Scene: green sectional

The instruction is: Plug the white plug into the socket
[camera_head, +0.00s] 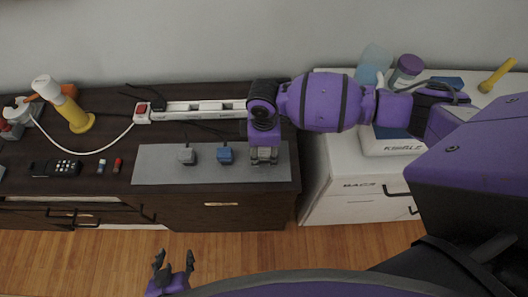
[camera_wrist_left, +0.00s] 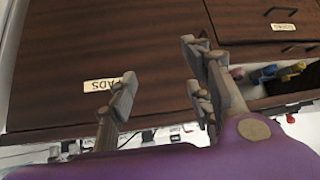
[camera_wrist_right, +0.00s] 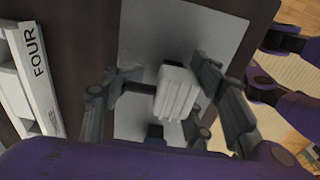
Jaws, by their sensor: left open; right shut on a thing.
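The white plug (camera_wrist_right: 177,92) is ribbed and sits between the fingers of my right gripper (camera_wrist_right: 160,95) in the right wrist view, gripped above the grey mat (camera_wrist_right: 185,28). In the head view my right gripper (camera_head: 264,156) is over the mat's right end, and the arm mostly hides the plug. The white socket strip (camera_head: 205,107), with a red switch at its left, lies behind the mat; its label "FOUR" shows in the right wrist view (camera_wrist_right: 38,62). My left gripper (camera_head: 174,262) is open and empty in front of the cabinet; its spread fingers show in the left wrist view (camera_wrist_left: 160,92).
A grey plug (camera_head: 187,155) and a blue plug (camera_head: 225,153) stand on the mat, left of my right gripper. A white cabinet (camera_head: 345,178) stands at right.

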